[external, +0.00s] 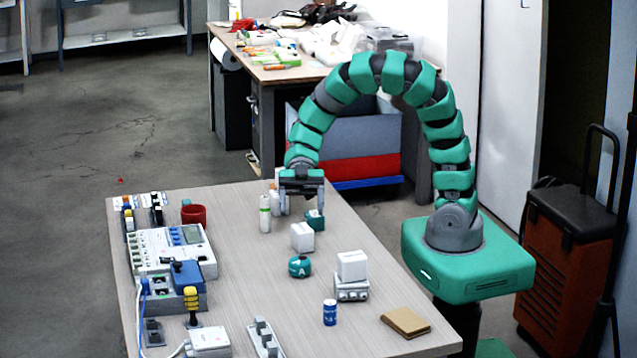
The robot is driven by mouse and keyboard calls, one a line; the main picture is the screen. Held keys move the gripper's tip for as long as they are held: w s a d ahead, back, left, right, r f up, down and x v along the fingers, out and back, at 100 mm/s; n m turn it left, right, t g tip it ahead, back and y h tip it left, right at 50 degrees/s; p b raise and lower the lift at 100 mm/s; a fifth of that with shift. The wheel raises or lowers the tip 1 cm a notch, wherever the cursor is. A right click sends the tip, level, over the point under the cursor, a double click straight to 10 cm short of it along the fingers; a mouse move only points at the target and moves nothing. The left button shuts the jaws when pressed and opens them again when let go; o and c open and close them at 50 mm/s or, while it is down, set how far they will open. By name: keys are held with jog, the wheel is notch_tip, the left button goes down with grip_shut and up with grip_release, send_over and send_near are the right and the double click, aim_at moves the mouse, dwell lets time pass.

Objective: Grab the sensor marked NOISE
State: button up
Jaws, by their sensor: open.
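My gripper (302,207) is at the far end of the light wood table (235,285), pointing down with its two fingers apart. A small teal block (315,222) is just below the right finger; I cannot tell whether they touch. A white box (302,238) stands in front of it. A round teal device with a white letter A (300,267) is nearer the camera. Another white box (351,264) sits on a grey-white unit (351,290). I cannot read the word NOISE on anything, so I cannot tell which one is that sensor.
White bottles (265,214) stand beside the left finger. A red mug (194,214), a white control panel (172,250) and a blue device (187,277) fill the left side. A blue can (330,312) and a brown notebook (405,322) are near the front. The table's middle left is clear.

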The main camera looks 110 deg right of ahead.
aim_at(302, 225)
jog(key=shift+r+b+x, duration=0.2)
jog(key=shift+b+x, duration=1.15)
jog(key=shift+x, duration=1.55)
jog(key=shift+w+a, duration=0.1)
jog(key=c, duration=1.3)
